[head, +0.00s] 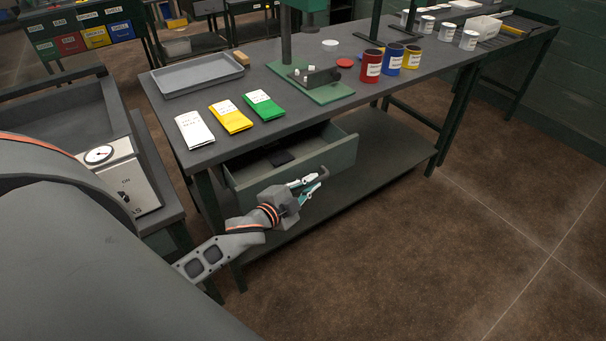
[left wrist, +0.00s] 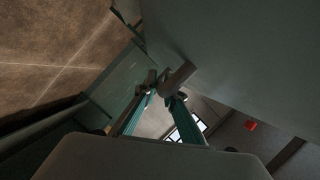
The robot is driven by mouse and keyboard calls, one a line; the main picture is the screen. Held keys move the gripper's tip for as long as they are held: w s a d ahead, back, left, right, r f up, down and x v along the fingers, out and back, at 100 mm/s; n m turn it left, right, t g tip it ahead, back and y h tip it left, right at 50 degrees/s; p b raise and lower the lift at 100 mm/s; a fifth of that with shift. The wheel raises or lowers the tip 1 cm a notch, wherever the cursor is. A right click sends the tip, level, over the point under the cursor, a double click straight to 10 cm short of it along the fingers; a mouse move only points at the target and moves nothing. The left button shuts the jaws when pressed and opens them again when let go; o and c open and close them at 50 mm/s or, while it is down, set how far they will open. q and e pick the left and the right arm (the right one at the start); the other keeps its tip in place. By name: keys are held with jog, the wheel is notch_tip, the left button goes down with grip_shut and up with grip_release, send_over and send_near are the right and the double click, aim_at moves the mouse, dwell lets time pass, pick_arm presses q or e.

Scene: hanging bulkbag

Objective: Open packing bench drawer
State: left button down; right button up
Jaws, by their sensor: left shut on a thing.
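The packing bench (head: 190,140) has a dark green-grey drawer (head: 342,158) under its top. The drawer stands pulled out, and its inside shows from above with a dark flat item (head: 281,157) in it. My left gripper (head: 313,182) is at the drawer front, shut on the drawer handle (head: 323,174). In the left wrist view, the fingers (left wrist: 163,92) close around the handle bar (left wrist: 179,77), beside the large drawer front panel (left wrist: 230,50). Part of the handle is hidden by the fingers. My right gripper is not in view.
White, yellow and green packets (head: 231,117) and a grey tray (head: 198,75) lie on the bench top. Red, blue and yellow cans (head: 371,67) stand farther back. A lower shelf (head: 385,150) runs under the bench. The floor at right is clear.

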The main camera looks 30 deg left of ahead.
pick_arm(q)
jog(key=s+d, duration=0.3)
jog(key=d, duration=0.5)
jog(key=s+d+p, duration=0.1)
jog(key=s+d, duration=0.2)
jog(key=d, duration=0.5)
jog(key=shift+s, duration=0.3)
jog(key=c, duration=2.4)
grip_release()
jog(key=shift+a, duration=0.1)
jog(key=v, duration=1.2)
jog(key=s+f+n+g, duration=0.1)
jog(key=s+f+n, duration=0.1)
jog(key=f, duration=0.3)
jog(key=s+a+f+n+g+h, duration=0.1)
jog(key=f+n+g, duration=0.1)
jog(key=f, duration=0.4)
jog(key=s+a+f+n+g, duration=0.1)
jog(key=s+f+n+g, duration=0.1)
jog(key=f+n, duration=0.2)
jog(key=shift+s+a+f+h, duration=0.1)
jog(key=shift+s+f+h, duration=0.05)
jog(key=shift+f, duration=0.35)
jog(key=shift+s+f+h, duration=0.15)
jog(key=shift+s+f, duration=0.05)
jog(key=shift+f, duration=0.35)
